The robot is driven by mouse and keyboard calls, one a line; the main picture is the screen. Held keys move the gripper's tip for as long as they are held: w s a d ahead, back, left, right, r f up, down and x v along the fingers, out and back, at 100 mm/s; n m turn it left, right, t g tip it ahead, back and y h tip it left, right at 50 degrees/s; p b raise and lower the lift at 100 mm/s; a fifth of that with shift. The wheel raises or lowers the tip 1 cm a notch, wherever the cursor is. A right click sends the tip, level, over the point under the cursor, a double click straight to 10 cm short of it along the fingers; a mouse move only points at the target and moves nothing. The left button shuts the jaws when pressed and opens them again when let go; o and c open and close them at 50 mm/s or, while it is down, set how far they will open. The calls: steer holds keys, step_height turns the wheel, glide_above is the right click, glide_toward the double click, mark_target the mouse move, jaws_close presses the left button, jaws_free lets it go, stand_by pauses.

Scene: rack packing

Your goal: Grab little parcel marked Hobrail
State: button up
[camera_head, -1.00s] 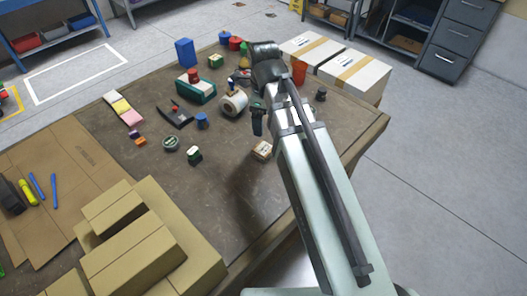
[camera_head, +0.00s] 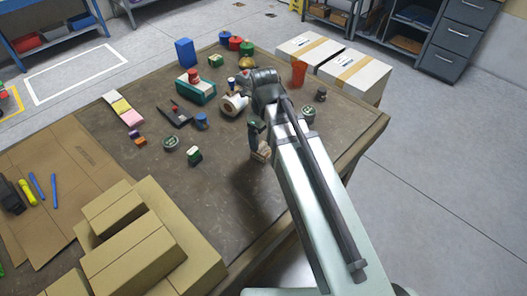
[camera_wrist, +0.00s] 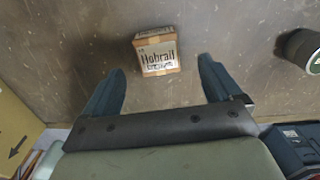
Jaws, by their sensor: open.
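The little parcel marked Hobrail (camera_wrist: 156,51) is a small brown box with a white label in the wrist view. It lies on the table just beyond my fingertips, roughly midway between them. In the head view the parcel (camera_head: 262,153) shows partly, with my gripper (camera_head: 257,141) right above and beside it. In the wrist view my gripper (camera_wrist: 164,78) is open, its two dark fingers apart with nothing between them. The parcel's far side is hidden.
A dark round tin (camera_wrist: 302,50) stands right of the parcel in the wrist view. In the head view a small green-and-white box (camera_head: 194,155) sits to the left, with a tape roll (camera_head: 234,104) behind. Brown cartons (camera_head: 140,250) fill the front left. Bare table lies in front of the parcel.

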mark_target(264, 148)
steer(key=shift+s+f, duration=0.15)
steer(key=shift+f, duration=3.15)
steer(key=c, duration=1.1)
steer(key=shift+r, duration=0.15)
